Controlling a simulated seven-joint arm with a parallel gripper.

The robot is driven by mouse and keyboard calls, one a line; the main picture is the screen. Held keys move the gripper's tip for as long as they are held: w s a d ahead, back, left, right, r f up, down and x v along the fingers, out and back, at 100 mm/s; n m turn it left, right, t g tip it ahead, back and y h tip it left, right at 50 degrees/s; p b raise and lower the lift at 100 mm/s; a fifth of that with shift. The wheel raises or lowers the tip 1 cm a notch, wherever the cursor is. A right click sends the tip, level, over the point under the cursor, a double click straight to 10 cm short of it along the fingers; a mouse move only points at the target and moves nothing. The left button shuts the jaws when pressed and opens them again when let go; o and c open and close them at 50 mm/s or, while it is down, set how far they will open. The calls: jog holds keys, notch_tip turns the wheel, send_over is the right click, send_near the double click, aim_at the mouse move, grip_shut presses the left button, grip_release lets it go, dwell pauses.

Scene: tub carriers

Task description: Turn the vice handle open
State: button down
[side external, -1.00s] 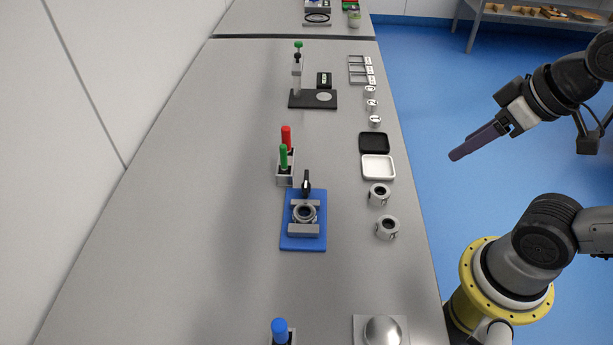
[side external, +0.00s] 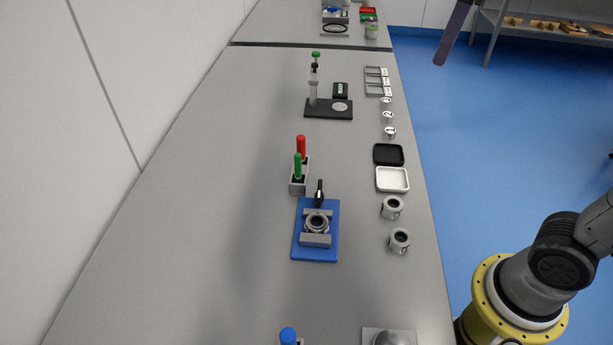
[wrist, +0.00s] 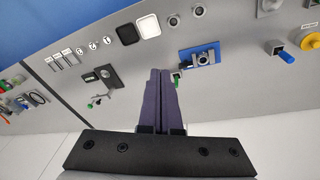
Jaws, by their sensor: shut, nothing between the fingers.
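The vice has a blue base (side external: 300,247) and two grey jaws (side external: 315,240) with a grey ring-shaped part (side external: 317,223) between them. Its black handle (side external: 319,190) stands at the far end of the base, pointing up. The vice's blue base also shows in the wrist view (wrist: 211,59), right of my fingertips; the handle is hard to make out there. My gripper (wrist: 160,71) has long purple fingers, shut together and empty. In the side view only its finger ends (side external: 441,60) show at the top edge, high and well away from the vice.
A holder (side external: 298,187) with a red and a green handled tool stands close beside the vice. Two grey collars (side external: 399,241), a white tray (side external: 393,190) and a black tray (side external: 388,145) lie along the right table edge. The table left of the vice is clear.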

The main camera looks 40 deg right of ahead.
jog(key=w+a+n+g, duration=0.2)
jog(key=w+a, duration=0.2)
jog(key=w, duration=0.5)
jog(key=n+g+h, duration=0.2)
send_over(298, 177)
jog(key=w+a, duration=0.2)
notch_tip(298, 177, down, 13)
jog(key=shift+n+g+h, duration=0.3)
jog(key=shift+n+g, duration=0.1)
jog(key=shift+g, duration=0.3)
jog(key=s+f, duration=0.1)
jog(key=f, duration=1)
jog(key=s+a+f, duration=0.1)
jog(key=f, duration=0.5)
jog(key=shift+s+f, duration=0.15)
jog(key=shift+s, duration=0.15)
jog(key=shift+s+d, duration=1.35)
jog(key=shift+w+d+m, duration=0.1)
jog(key=shift+d+m, duration=0.1)
jog(key=shift+m, duration=0.6)
